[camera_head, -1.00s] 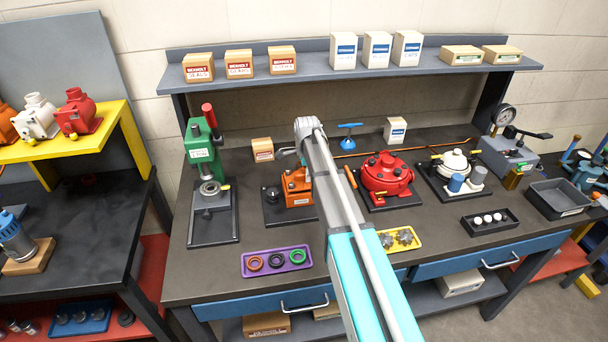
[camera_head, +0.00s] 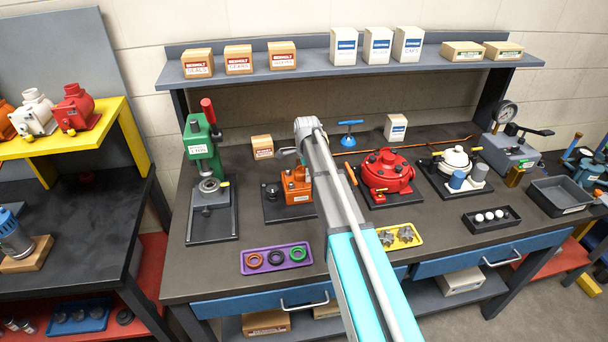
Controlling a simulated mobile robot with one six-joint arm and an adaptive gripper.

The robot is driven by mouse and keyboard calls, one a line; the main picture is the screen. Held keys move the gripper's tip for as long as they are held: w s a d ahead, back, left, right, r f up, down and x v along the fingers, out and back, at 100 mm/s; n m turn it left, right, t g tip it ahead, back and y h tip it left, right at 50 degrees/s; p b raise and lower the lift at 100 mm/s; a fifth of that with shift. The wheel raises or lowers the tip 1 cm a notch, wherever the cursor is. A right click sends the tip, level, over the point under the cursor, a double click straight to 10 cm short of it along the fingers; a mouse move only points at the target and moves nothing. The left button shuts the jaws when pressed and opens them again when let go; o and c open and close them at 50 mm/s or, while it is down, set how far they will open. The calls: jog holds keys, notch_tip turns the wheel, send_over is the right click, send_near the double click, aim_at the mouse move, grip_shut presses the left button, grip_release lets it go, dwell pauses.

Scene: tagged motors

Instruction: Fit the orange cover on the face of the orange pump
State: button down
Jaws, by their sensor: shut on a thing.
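The orange pump (camera_head: 297,188) stands on a dark base plate (camera_head: 272,213) on the bench, left of the red pump. My arm runs up from the bottom of the view and covers the pump's right side. The arm's far end hangs over the area just behind the pump. A small grey part sticks out to the left of it, above the pump. My gripper's jaws are hidden behind the arm. I cannot make out a separate orange cover, and the pump's face cannot be seen clearly.
A green press (camera_head: 203,150) stands left, the red pump (camera_head: 387,178) and white pump (camera_head: 454,165) right. A purple tray (camera_head: 248,268) with rings and a yellow tray (camera_head: 415,237) with gears lie in front. A shelf (camera_head: 310,74) with boxes spans the back.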

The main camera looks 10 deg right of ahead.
jog(key=shift+c, duration=0.6)
grip_release()
jog(key=shift+r+p, duration=3.05)
